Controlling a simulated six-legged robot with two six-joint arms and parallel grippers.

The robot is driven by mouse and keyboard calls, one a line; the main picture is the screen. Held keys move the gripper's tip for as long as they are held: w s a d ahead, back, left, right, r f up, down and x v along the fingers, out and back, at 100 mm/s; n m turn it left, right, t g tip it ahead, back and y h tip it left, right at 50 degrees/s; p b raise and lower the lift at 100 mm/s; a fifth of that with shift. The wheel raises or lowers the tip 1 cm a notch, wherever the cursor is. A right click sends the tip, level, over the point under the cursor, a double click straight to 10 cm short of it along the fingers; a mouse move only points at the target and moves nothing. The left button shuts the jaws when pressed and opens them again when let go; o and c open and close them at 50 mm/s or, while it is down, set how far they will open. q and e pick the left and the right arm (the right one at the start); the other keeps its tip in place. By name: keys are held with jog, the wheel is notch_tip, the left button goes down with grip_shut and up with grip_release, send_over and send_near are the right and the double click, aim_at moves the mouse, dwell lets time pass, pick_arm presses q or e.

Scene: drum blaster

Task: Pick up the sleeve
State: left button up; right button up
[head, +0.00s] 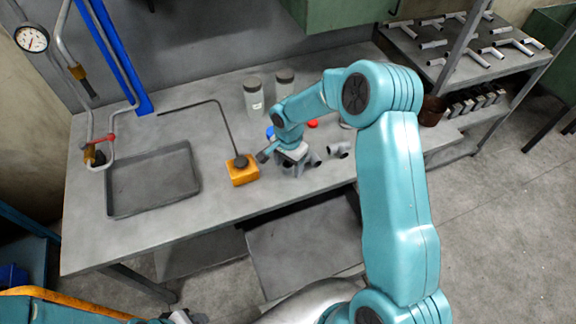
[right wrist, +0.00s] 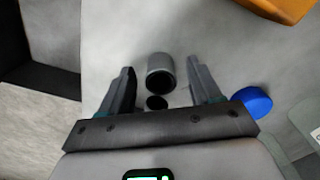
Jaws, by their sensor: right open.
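The sleeve (right wrist: 160,72) is a short grey hollow cylinder on the grey bench top in the right wrist view. It lies between and just beyond the fingertips of my right gripper (right wrist: 160,82), with its dark open end towards me. The jaws are open on either side of it, and a gap shows on both sides. In the head view my right gripper (head: 297,168) points down at the bench near its front edge, and I cannot make out the sleeve clearly under it. My left gripper does not show.
An orange block (head: 242,172) with a bent rod stands left of the gripper. A blue cap (right wrist: 252,102) lies close by. Another grey fitting (head: 340,150) lies to the right. Jars (head: 254,95) stand behind. A shallow tray (head: 112,190) is at left; a parts shelf (head: 450,72) is at right.

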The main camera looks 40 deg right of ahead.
jog(key=shift+w, duration=0.15)
jog(key=c, duration=0.8)
jog(key=shift+s+r, duration=0.1)
jog(key=shift+s, duration=0.1)
grip_shut()
jog(key=shift+w, duration=0.2)
